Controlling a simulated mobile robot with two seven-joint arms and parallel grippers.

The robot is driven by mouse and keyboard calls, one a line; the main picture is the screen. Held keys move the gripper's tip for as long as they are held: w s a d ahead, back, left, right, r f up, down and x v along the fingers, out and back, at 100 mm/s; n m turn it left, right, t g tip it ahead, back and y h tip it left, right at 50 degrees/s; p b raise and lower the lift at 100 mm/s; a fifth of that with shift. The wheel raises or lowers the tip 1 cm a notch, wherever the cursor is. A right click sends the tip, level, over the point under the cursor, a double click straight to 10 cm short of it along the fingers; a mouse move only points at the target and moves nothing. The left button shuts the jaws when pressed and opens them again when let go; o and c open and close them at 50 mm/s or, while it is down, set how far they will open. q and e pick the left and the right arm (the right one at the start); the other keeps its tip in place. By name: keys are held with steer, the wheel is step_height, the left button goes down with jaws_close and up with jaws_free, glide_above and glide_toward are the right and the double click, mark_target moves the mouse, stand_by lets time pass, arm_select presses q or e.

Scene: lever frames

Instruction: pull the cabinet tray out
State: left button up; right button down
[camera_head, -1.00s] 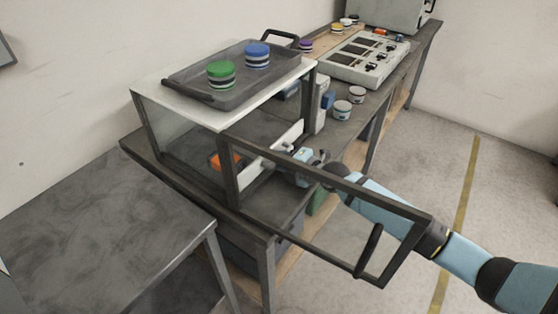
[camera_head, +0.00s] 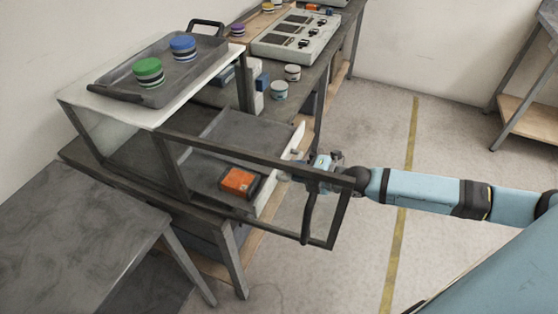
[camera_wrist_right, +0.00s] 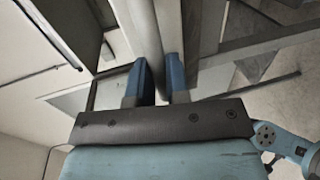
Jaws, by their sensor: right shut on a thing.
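The cabinet (camera_head: 105,135) has a white top and dark frame posts. Its glass door (camera_head: 258,151), with a dark frame and dark handle (camera_head: 308,215), stands open toward the right. The grey cabinet tray (camera_head: 240,135) with a white front panel (camera_head: 292,146) sticks partly out of the cabinet. An orange box (camera_head: 239,181) lies in it. My right gripper (camera_head: 287,177) is at the tray's front, seen behind the door frame. In the right wrist view its blue fingers (camera_wrist_right: 160,78) are shut on a grey bar, the tray's handle. My left gripper is not in view.
A dark tray (camera_head: 165,68) with a green-topped and a blue-topped jar lies on the cabinet. A control panel (camera_head: 297,36) and white jars (camera_head: 280,90) stand on the bench behind. A grey table (camera_head: 80,225) is at left.

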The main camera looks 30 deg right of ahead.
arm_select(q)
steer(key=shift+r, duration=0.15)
arm_select(e)
steer(key=shift+s+d, duration=0.35)
steer(key=shift+s, duration=0.1)
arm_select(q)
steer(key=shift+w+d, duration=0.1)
arm_select(e)
steer(key=c, duration=1.1)
jaws_free()
arm_select(q)
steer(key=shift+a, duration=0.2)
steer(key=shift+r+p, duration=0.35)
steer(key=shift+p, duration=0.8)
arm_select(e)
steer(key=v, duration=1.3)
steer(key=shift+s+d, duration=0.2)
steer(key=shift+s, duration=0.1)
